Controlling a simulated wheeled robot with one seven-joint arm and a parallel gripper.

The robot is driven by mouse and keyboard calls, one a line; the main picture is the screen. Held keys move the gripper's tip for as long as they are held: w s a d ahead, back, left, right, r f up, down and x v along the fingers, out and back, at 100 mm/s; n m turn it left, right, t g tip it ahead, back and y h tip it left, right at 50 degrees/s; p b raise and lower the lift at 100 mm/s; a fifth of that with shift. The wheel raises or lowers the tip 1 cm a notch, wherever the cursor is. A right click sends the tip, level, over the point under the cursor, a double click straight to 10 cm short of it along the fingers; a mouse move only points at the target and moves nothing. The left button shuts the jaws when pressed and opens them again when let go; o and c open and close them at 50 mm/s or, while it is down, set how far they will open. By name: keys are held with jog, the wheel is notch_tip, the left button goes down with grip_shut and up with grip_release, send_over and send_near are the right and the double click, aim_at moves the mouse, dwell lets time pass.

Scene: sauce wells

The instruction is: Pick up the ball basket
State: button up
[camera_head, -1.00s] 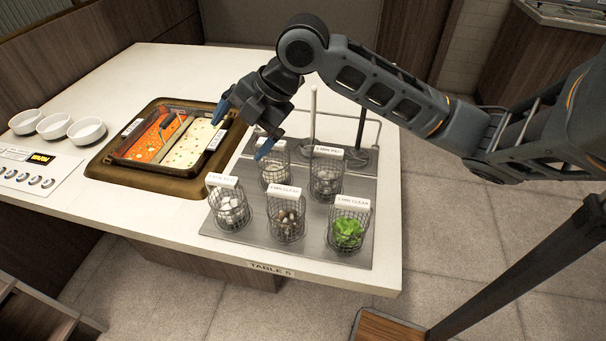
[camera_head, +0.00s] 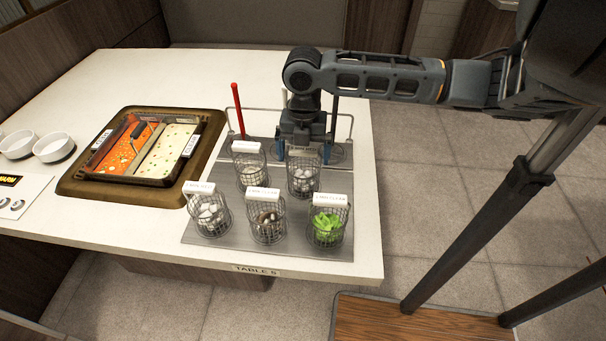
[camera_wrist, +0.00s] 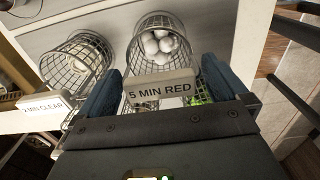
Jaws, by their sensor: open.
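The ball basket (camera_head: 303,184), a wire mesh basket with pale balls, stands upright at the back right of the grey tray. Its top and its balls also show in the wrist view (camera_wrist: 160,46). A white label reading "5 MIN RED" (camera_wrist: 160,91) lies between my two blue fingers in the wrist view. My gripper (camera_head: 303,153) points down just over and behind this basket in the head view. It is open, with one finger on each side of the label. Whether the fingers touch the label cannot be told.
Several other labelled baskets share the tray (camera_head: 192,242): one at back left (camera_head: 250,172), one at front left (camera_head: 210,216), one at front middle (camera_head: 267,223) and one with greens (camera_head: 328,227). A red rod (camera_head: 237,110) stands behind. A divided soup pot (camera_head: 70,185) is left.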

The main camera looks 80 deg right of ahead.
jog(key=shift+f, duration=1.2)
jog(key=shift+c, duration=0.5)
jog(key=c, duration=0.8)
jog(key=shift+w+r, duration=0.1)
jog(key=shift+r, duration=0.1)
